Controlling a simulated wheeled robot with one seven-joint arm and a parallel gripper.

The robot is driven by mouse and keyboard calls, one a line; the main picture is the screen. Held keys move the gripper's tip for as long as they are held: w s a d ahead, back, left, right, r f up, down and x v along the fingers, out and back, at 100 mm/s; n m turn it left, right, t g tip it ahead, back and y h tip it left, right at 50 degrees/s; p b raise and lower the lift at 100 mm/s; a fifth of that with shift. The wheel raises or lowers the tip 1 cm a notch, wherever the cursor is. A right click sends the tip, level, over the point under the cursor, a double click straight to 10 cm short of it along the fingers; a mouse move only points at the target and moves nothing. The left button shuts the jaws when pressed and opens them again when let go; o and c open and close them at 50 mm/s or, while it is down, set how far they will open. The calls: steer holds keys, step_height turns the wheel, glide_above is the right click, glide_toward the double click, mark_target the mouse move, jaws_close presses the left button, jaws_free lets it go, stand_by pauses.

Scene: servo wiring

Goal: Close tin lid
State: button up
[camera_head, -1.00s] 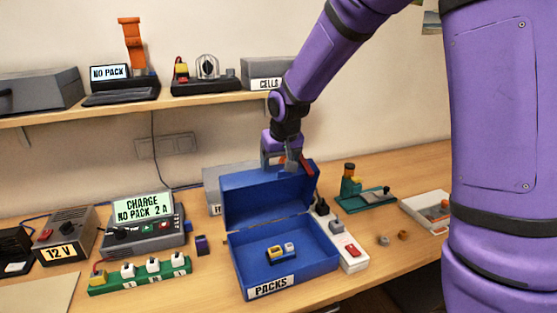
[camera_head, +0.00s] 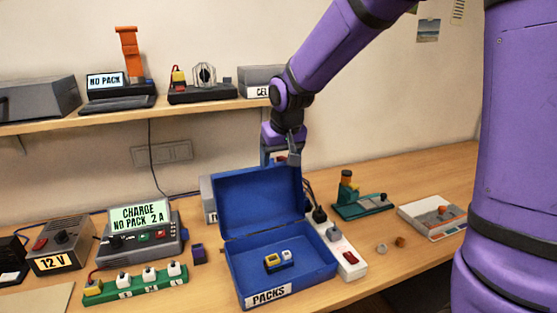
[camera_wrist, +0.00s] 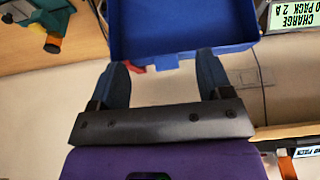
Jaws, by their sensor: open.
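A blue tin (camera_head: 318,272) labelled PACKS stands on the bench in the head view with its lid (camera_head: 258,198) raised upright at the back. A small pack with yellow and white parts (camera_head: 278,260) lies inside. My gripper (camera_head: 282,160) is above and at the top edge of the raised lid, toward its right side; whether it touches the lid I cannot tell. In the wrist view my gripper (camera_wrist: 165,80) shows its two fingers wide apart with nothing between them, and the blue lid (camera_wrist: 180,45) lies just beyond the fingertips.
A white power strip (camera_head: 347,262) lies close along the tin's right side. A charger (camera_head: 142,240) and a green strip of white plugs (camera_head: 135,285) stand to the left. A teal fixture (camera_head: 360,205) and a white tray (camera_head: 432,220) are to the right. A shelf (camera_head: 190,106) runs above.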

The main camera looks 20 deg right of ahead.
steer(key=s+v, duration=0.1)
steer(key=v, duration=0.5)
steer(key=shift+s, duration=0.25)
stand_by(0.4)
steer(key=shift+r, duration=0.15)
stand_by(0.4)
